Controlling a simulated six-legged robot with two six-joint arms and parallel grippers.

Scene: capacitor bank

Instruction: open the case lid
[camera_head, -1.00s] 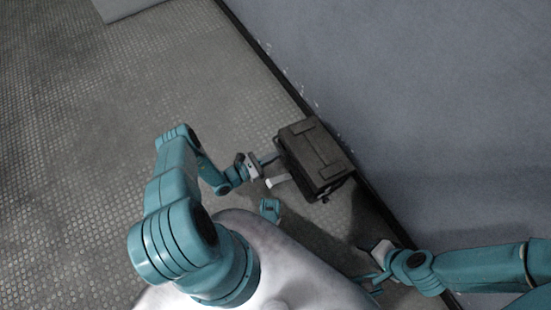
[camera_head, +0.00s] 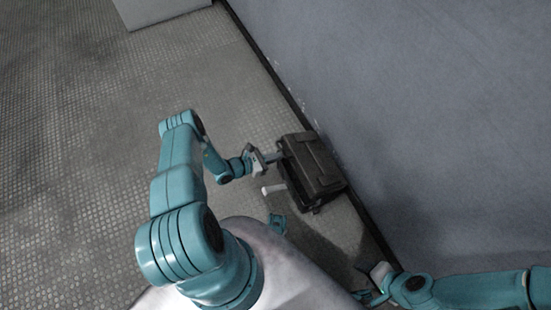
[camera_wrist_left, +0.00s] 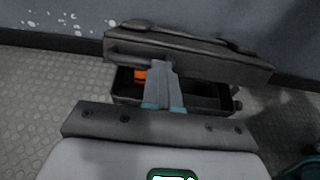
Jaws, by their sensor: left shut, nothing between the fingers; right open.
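The dark case (camera_head: 324,190) stands on the floor close to the wall, and also shows in the left wrist view (camera_wrist_left: 215,103). Its lid (camera_head: 313,160) is partly raised. In the left wrist view a gap shows between the lid (camera_wrist_left: 215,63) and the case body, with a dark inside and something orange (camera_wrist_left: 140,76). My left gripper (camera_head: 277,157) is shut and empty. In the left wrist view its fingertips (camera_wrist_left: 161,66) are at the lid's near edge; I cannot tell if they touch it. My right gripper (camera_head: 373,284) is open, at lower right, away from the case.
The blue-grey wall (camera_head: 400,110) rises right behind the case, with a dark strip along its foot. The textured metal floor (camera_head: 80,130) is clear to the left. A pale grey block (camera_head: 160,12) stands at the top left.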

